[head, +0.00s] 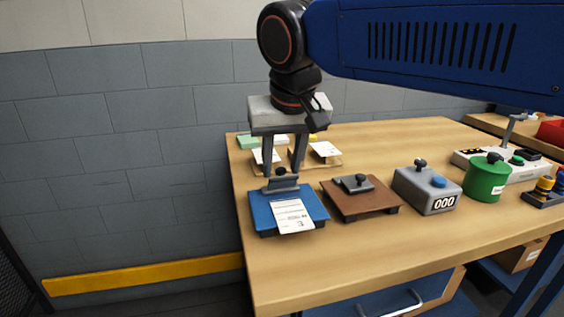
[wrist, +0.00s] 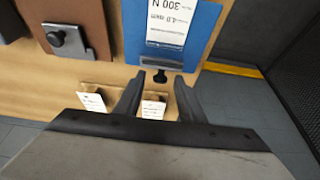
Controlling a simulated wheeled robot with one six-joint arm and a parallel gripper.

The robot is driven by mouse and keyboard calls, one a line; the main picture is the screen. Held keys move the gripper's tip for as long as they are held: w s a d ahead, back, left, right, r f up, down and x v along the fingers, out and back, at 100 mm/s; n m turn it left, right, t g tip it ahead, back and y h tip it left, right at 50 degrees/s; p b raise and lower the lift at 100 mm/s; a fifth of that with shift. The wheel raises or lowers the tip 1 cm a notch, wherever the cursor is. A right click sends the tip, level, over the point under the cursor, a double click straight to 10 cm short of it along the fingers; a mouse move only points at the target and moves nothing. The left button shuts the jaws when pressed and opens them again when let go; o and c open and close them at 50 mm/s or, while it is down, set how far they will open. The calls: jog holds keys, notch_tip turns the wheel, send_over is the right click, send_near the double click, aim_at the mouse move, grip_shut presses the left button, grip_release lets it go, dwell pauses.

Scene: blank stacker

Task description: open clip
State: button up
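A blue board (head: 262,212) lies on the bench with a white label sheet (head: 292,215) on it. Its dark grey clip (head: 284,185) sits at the board's far edge and has a black knob (head: 281,171). In the wrist view the clip (wrist: 161,63) and its knob (wrist: 160,77) show at the end of the blue board (wrist: 204,22). My gripper (head: 282,170) is open and empty, pointing down at the clip. In the wrist view my gripper's fingertips (wrist: 160,79) appear on either side of the knob; I cannot tell whether they touch it.
A brown board (head: 362,203) with a grey clip and knob lies to the right. Then come a grey box with a counter (head: 430,192) and a green canister (head: 486,178). Behind my gripper is a low wooden rack (head: 325,165) with tags. The bench's front is clear.

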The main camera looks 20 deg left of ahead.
grip_shut()
jog(key=shift+w, duration=0.1)
jog(key=g+h, duration=0.1)
jog(key=w+a+g, duration=0.1)
jog(key=g, duration=0.1)
jog(key=shift+w+h, duration=0.3)
jog(key=shift+h, duration=0.1)
jog(key=shift+w+a+f+g+h, duration=0.3)
jog(key=shift+w+g+h, duration=0.25)
jog(key=shift+g, duration=0.4)
jog(key=shift+w+a+f+g+h, duration=0.2)
jog(key=shift+w+a+g+h, duration=0.25)
jog(key=shift+g, duration=0.5)
jog(key=shift+d, duration=0.15)
